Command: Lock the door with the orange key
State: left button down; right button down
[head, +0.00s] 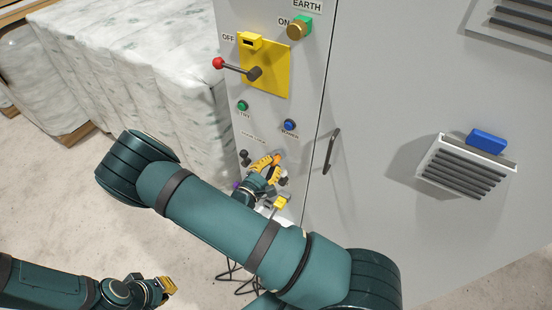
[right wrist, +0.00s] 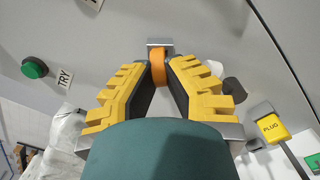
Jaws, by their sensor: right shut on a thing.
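The orange key (right wrist: 158,76) sits between the fingertips of my right gripper (right wrist: 160,66), which is shut on it. A small grey metal piece (right wrist: 160,43) on the cabinet face is right at the key's far end; I cannot tell whether the key is inserted. In the head view, my right gripper (head: 276,167) is at the cabinet's lower front, left of the door handle (head: 332,150). The grey door (head: 400,90) looks closed along its seam. My left gripper (head: 165,287) is low at the left, away from the cabinet; its jaw opening is unclear.
Above are a yellow switch plate (head: 278,62) with a red-knobbed lever (head: 219,63), a green button (head: 243,105) and a blue button (head: 289,124). A yellow plug (right wrist: 272,127) is close at the right. Wrapped bales (head: 130,60) stand left; a blue object (head: 487,140) rests on a vent.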

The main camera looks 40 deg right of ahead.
jog(key=shift+r+n+p, duration=0.15)
jog(key=shift+n+p, duration=0.3)
jog(key=shift+n, duration=1.05)
jog(key=shift+n+p, duration=0.55)
jog(key=shift+n, duration=0.15)
jog(key=shift+n+p, duration=0.3)
jog(key=shift+n, duration=0.9)
jog(key=c, duration=1)
grip_release()
jog(key=shift+c, duration=0.2)
